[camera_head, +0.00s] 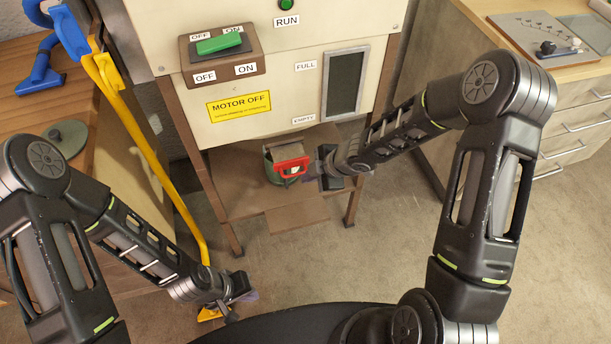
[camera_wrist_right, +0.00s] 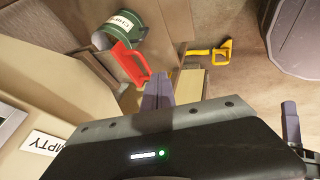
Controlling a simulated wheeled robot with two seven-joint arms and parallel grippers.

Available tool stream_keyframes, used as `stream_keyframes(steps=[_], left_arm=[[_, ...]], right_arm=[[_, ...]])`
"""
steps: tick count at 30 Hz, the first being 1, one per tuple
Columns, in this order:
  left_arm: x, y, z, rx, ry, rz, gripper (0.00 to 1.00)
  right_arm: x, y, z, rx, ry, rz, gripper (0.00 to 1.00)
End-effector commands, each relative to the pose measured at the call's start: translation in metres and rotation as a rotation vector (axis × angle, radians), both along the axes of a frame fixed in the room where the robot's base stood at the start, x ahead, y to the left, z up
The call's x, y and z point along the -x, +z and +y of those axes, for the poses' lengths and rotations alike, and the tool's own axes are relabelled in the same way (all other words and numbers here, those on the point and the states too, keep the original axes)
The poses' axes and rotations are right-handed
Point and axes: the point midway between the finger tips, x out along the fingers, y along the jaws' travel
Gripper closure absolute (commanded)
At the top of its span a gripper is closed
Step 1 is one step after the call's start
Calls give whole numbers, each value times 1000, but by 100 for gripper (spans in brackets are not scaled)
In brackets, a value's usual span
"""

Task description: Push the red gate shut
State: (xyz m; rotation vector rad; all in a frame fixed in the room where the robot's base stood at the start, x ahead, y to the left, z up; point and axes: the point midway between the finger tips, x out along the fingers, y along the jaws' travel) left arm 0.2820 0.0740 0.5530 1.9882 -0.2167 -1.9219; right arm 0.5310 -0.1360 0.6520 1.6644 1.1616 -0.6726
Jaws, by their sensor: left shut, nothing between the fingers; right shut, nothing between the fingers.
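The red gate (camera_head: 291,167) is a small red handle-shaped piece at the chute under the machine. It also shows in the right wrist view (camera_wrist_right: 131,63), beside a green can with a label (camera_wrist_right: 122,28). My right gripper (camera_head: 312,174) is shut and empty, its fingertips just right of the red gate; I cannot tell whether they touch it. In the right wrist view its fingers (camera_wrist_right: 158,88) are close to the gate's lower end. My left gripper (camera_head: 243,297) is shut and empty, low at the left near the floor. How far the gate stands open is unclear.
The machine's front panel (camera_head: 225,130) stands above the gate, with a green switch (camera_head: 219,44) and a dark level window (camera_head: 345,84). A long yellow bar (camera_head: 150,150) leans at the left, its foot near my left gripper. Wooden cabinets flank both sides.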

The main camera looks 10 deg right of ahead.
Motion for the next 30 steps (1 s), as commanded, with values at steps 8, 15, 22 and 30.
stream_keyframes(steps=[8, 15, 22, 30], left_arm=[[1, 39, 0, 0, 0, 3, 100], [1, 43, 0, 0, 0, 3, 100], [1, 43, 0, 1, -1, 4, 100], [1, 10, 0, 0, 0, 3, 100]], right_arm=[[20, 48, -20, 0, -2, 0, 100], [25, 54, -25, 1, -1, -1, 100], [25, 53, -25, 0, 0, -1, 100], [26, 15, -65, -6, -96, 11, 100]])
